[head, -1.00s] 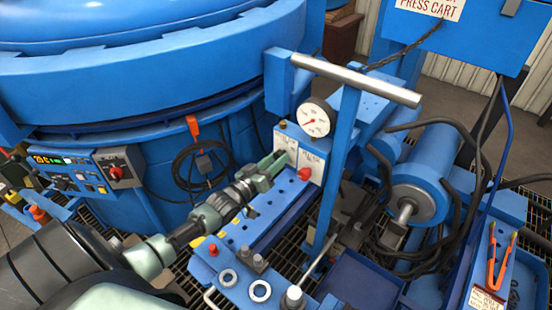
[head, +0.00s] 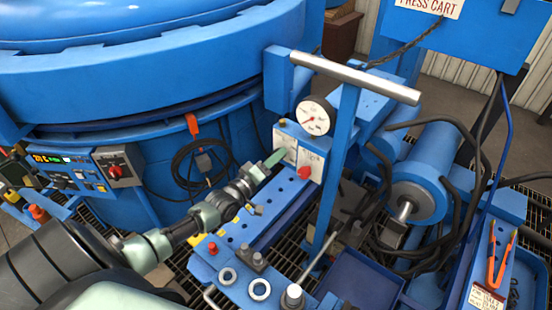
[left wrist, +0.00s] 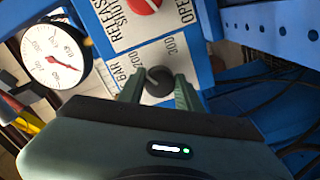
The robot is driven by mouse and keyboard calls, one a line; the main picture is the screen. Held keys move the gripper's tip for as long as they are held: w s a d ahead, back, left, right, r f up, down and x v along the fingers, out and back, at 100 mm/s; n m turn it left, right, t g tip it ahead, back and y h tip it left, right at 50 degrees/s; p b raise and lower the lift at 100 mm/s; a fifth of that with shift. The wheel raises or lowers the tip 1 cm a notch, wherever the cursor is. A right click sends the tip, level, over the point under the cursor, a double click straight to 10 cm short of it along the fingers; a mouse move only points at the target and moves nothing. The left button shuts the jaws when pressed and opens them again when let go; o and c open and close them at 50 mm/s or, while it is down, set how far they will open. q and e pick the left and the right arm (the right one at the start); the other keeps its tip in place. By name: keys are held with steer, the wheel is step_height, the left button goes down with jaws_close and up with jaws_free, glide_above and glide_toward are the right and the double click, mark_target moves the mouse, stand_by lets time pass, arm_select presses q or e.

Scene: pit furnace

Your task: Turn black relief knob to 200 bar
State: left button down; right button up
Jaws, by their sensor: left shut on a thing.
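The black relief knob (left wrist: 158,80) sits on a white plate (left wrist: 150,36) marked BAR, 200 and 300 in the left wrist view. The two fingers of my left gripper (left wrist: 158,92) are on either side of it, shut on it. In the head view my left gripper (head: 277,158) reaches the white panel, and the black knob is hidden there. The knob's pointer is too dark to read. The round gauge (head: 315,118) stands above the panel; it also shows in the left wrist view (left wrist: 55,57) with a red needle. My right gripper is not in view.
A red release knob (head: 304,172) sits close beside the gripper on the same panel. A blue post with a grey bar handle (head: 355,79) rises just right of the gauge. Hoses and a blue cylinder (head: 425,170) lie to the right.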

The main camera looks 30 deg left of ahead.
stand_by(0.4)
arm_select(q)
steer(key=c, duration=1)
jaws_free()
steer(key=shift+o, duration=0.2)
steer(key=s, duration=0.7)
steer(key=shift+s+a, duration=0.4)
